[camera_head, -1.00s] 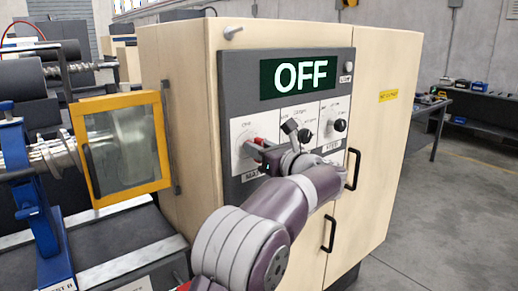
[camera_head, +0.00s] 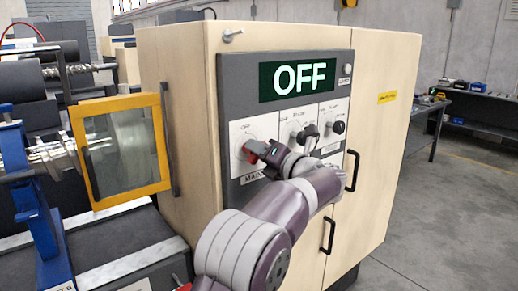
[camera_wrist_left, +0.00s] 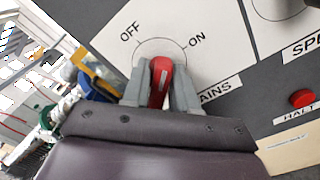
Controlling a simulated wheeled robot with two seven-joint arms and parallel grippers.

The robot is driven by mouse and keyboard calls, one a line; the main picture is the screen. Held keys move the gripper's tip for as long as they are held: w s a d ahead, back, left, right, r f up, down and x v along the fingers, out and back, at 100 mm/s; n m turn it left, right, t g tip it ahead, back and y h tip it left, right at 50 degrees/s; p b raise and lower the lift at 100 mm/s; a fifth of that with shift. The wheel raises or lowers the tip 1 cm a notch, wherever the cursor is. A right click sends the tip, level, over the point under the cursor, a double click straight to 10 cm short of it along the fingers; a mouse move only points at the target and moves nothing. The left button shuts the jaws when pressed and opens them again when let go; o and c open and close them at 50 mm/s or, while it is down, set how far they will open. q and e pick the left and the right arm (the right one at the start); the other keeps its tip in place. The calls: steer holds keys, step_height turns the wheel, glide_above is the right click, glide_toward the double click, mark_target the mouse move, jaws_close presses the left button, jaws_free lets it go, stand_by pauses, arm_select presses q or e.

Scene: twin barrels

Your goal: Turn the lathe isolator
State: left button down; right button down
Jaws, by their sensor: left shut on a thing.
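The lathe isolator is a red handle on a white plate marked OFF and ON, above a label ending in "AINS". In the left wrist view the red handle (camera_wrist_left: 160,80) sits between the fingers of my left gripper (camera_wrist_left: 160,92), which is shut on it. The handle points between the OFF and ON marks there. In the head view the gripper (camera_head: 256,152) is at the leftmost plate (camera_head: 243,131) of the grey panel (camera_head: 228,90), and the handle is partly hidden by it. The display (camera_head: 298,77) reads OFF. My right gripper is in neither view.
Two more controls are right of the isolator: a middle knob (camera_head: 297,138) and a black knob (camera_head: 338,127). A red HALT button (camera_wrist_left: 302,97) shows in the wrist view. A yellow-framed guard (camera_head: 125,145) stands left of the cabinet (camera_head: 188,130). Open floor lies to the right.

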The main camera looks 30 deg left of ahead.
arm_select(q)
steer(key=m+p, duration=0.1)
steer(key=m, duration=0.2)
steer(key=shift+m+p, duration=0.3)
steer(key=shift+p, duration=0.05)
steer(key=m+p, duration=0.2)
steer(key=m, duration=0.1)
steer(key=shift+f+m, duration=0.1)
steer(key=shift+m, duration=0.2)
steer(key=shift+f+m, duration=0.1)
steer(key=shift+m, duration=0.4)
steer(key=shift+p, duration=0.3)
steer(key=c, duration=1.1)
jaws_free()
